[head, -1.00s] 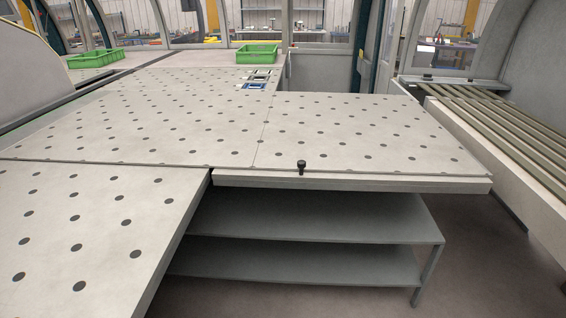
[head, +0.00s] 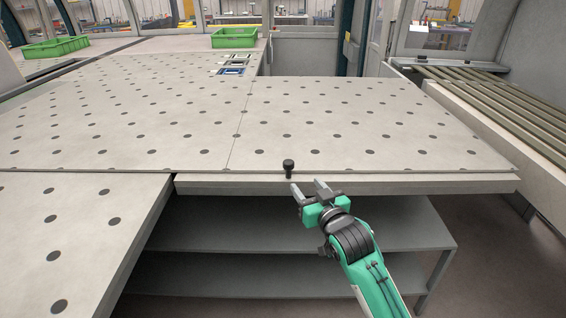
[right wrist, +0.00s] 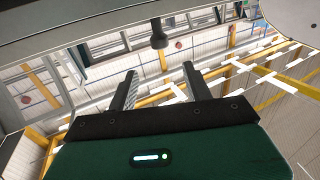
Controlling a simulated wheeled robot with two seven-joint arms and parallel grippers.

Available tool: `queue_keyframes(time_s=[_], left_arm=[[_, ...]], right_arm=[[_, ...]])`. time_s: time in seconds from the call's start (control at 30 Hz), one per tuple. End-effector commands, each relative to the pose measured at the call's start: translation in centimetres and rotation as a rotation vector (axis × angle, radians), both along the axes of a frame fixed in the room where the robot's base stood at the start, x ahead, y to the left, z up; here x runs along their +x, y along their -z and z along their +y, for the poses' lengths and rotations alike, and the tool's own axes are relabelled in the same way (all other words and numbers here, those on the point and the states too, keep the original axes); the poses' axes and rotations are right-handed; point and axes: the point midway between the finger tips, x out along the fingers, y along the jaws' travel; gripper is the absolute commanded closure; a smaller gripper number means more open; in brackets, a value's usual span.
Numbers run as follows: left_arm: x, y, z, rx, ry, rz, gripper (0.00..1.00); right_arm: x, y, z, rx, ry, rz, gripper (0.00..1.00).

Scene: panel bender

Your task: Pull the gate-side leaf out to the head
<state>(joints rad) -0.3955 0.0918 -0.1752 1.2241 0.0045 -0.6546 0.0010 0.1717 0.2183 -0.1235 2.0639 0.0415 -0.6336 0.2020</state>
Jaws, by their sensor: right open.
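The table leaf (head: 350,125) is a pale panel with dark round dots, at the right of the larger dotted table top. A black knob (head: 288,166) stands at its front edge, near its left end. The knob also shows in the right wrist view (right wrist: 159,36), ahead of the fingers and apart from them. My right gripper (head: 308,188) is open and empty, just in front of the leaf's edge, slightly right of and below the knob. In the right wrist view its two fingers (right wrist: 158,85) are spread with nothing between them. My left gripper is in no view.
A grey two-tier shelf (head: 300,275) stands under the leaf. Another dotted table section (head: 80,235) is at the front left. Green crates (head: 234,38) (head: 55,48) stand at the back. A slatted conveyor (head: 500,105) is at the right. Floor is open at the lower right.

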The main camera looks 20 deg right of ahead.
Motion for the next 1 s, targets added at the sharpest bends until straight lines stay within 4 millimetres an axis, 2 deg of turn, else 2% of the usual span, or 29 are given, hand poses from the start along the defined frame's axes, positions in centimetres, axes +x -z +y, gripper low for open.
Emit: queue_keyframes(time_s=[0.4,0.6,0.8,1.0], left_arm=[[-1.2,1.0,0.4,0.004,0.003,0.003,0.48],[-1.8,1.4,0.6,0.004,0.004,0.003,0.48],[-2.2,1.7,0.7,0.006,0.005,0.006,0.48],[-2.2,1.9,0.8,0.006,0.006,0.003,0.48]], right_arm=[[7.6,-0.1,0.8,0.0,0.0,0.001,0.49],[10.7,0.0,1.3,0.0,0.0,0.002,0.49],[12.5,0.1,1.4,0.0,0.0,0.002,0.49],[13.0,0.1,1.5,-0.001,0.0,0.001,0.49]])
